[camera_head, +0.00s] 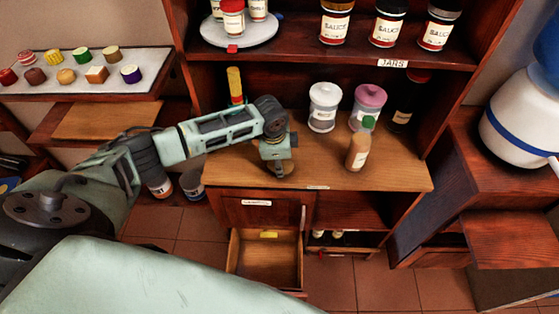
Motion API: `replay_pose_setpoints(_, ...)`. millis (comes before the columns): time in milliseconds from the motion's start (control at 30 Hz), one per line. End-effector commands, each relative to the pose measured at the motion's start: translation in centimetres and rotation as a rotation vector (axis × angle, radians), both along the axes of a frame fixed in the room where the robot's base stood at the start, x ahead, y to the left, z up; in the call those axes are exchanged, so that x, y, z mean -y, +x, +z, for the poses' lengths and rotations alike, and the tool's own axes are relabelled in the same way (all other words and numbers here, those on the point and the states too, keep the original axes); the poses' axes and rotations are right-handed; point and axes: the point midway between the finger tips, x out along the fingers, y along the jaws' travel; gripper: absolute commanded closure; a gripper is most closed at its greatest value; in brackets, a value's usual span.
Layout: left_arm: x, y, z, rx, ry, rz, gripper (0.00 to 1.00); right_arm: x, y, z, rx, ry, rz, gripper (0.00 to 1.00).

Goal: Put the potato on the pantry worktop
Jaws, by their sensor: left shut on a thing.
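The pantry worktop (225,176) is the light wood surface in the middle of the dark wooden unit. My left arm reaches over it from the left, and my left gripper (281,161) points down above the worktop's middle. The gripper is shut on a small brown thing, the potato (284,171), mostly hidden by the fingers. The potato is very low, at or just above the wood; I cannot tell whether it touches. My right gripper is not in view.
On the worktop, a white-lidded jar (323,108), a pink-lidded jar (368,104), a tan bottle (357,152) and a dark bottle (403,103) stand to the right. An open drawer (265,262) juts out below. The worktop's front right is clear. Sauce jars (388,28) stand above.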

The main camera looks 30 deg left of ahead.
Motion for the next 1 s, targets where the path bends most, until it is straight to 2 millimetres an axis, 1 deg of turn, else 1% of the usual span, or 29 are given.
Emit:
replay_pose_setpoints(333, 0.0, 0.0, -0.4, 0.000, -0.001, 0.000, 0.89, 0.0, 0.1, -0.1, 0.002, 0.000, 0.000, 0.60)
replay_pose_setpoints(367, 0.0, 0.0, -0.4, 0.000, 0.000, 0.000, 0.57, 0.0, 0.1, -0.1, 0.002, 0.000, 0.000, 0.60)
replay_pose_setpoints(567, 0.0, 0.0, -0.3, 0.000, 0.000, 0.000, 0.40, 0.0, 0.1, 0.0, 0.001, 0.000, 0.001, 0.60)
replay_pose_setpoints(867, 0.0, 0.0, -0.2, 0.000, 0.000, 0.000, 0.40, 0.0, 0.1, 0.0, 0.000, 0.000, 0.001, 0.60)
replay_pose_setpoints(1000, 0.0, 0.0, 0.8, 0.004, -0.001, 0.000, 0.40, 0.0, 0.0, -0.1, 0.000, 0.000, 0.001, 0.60)
